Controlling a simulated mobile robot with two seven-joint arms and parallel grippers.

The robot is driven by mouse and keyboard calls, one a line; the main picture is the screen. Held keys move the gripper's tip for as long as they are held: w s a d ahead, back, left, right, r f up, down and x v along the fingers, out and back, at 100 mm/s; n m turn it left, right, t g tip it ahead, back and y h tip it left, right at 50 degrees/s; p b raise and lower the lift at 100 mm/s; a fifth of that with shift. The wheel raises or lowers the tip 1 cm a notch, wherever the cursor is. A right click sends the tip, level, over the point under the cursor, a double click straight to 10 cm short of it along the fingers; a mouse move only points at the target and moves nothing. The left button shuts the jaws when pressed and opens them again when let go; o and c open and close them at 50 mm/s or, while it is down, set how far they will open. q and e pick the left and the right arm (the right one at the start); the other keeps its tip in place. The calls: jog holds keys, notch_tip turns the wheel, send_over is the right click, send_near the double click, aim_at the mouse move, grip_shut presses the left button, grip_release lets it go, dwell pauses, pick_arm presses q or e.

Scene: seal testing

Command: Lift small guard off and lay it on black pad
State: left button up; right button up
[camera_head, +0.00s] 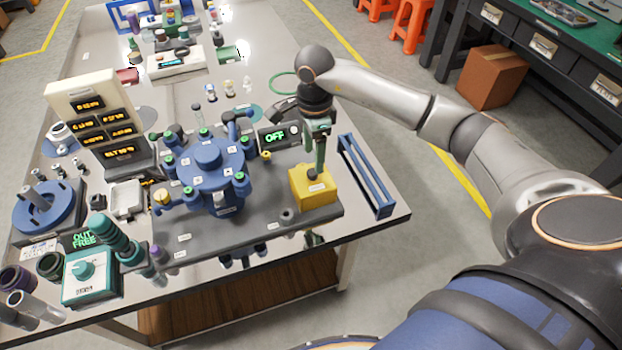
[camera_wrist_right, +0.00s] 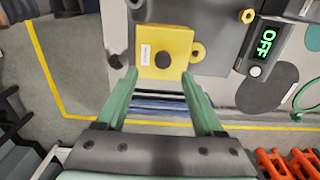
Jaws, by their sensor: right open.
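The small guard (camera_head: 318,198) is a yellow box with a dark knob on top, at the right end of the grey base plate. In the right wrist view the guard (camera_wrist_right: 178,38) shows a white label and a side lug. My right gripper (camera_head: 316,172) points down just above it. In the wrist view its green fingers (camera_wrist_right: 160,78) are open, one towards each side of the guard's near edge; I cannot tell whether they touch it. A dark oval pad (camera_wrist_right: 262,90) lies beside the plate, partly hidden by my arm in the head view. My left gripper is out of view.
A blue pump-like body (camera_head: 210,178) stands left of the guard. A display reading OFF (camera_head: 275,136) is behind it. A blue rail frame (camera_head: 366,175) lies to the right, near the table edge. Bare table (camera_head: 385,228) shows past the frame.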

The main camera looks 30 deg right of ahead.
aim_at(312, 171)
jog(key=f, duration=0.3)
jog(key=f+p, duration=0.1)
jog(key=f, duration=0.1)
jog(key=shift+w+f, duration=0.25)
jog(key=shift+f, duration=0.05)
jog(key=shift+c, duration=0.3)
grip_shut()
jog(key=shift+r, duration=0.1)
dwell(0.7)
